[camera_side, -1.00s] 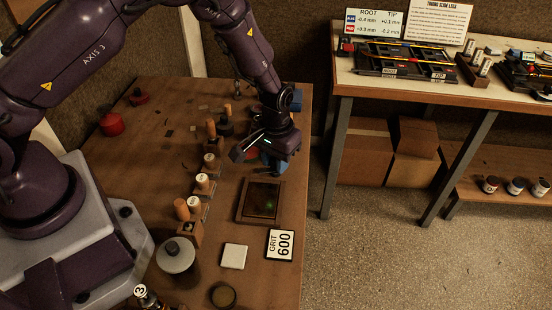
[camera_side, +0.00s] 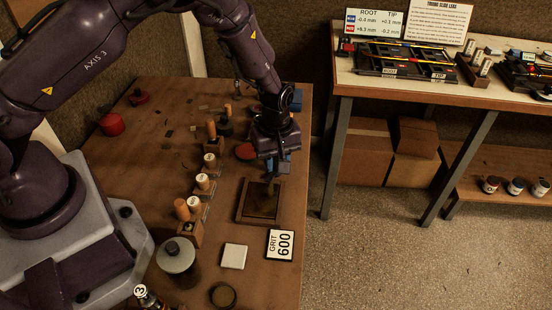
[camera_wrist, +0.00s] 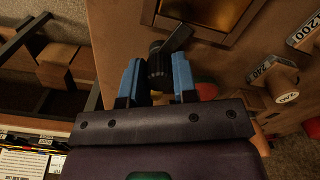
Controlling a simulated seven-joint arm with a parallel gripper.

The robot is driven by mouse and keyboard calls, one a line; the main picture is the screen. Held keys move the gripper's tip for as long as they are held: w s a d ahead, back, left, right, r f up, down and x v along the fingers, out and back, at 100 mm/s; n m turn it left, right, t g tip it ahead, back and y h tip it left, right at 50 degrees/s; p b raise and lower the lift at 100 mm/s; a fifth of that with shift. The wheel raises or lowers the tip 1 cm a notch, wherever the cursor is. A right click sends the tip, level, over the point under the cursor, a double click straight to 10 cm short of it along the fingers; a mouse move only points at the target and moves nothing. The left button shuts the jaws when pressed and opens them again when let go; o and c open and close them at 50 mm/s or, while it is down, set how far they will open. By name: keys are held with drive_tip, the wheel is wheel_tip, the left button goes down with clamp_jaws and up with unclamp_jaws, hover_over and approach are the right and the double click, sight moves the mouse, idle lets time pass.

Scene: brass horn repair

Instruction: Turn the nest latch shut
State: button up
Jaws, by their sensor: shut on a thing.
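The nest (camera_side: 245,216) is a square wooden frame around a brass-coloured plate, on the bench under my gripper. Part of it also shows at the top of the wrist view (camera_wrist: 195,33). The nest latch (camera_wrist: 158,66) looks like a black ribbed knob with a short flat lever. The lever slants up and right toward the frame's edge; I cannot tell whether it overlaps the rim. My gripper (camera_wrist: 157,80) has its two blue fingers shut on the knob, one on each side. In the side view my gripper (camera_side: 276,166) hides the latch.
A row of wooden-handled stamps (camera_side: 203,183) stands left of the nest. A white square pad (camera_side: 234,256) and a GRIT 600 card (camera_side: 281,244) lie in front of it. A red disc (camera_side: 245,151) lies behind it. The bench's right edge is close to the nest.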

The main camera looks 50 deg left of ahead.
drive_tip(key=shift+n, duration=1.9)
drive_tip(key=o, duration=0.9)
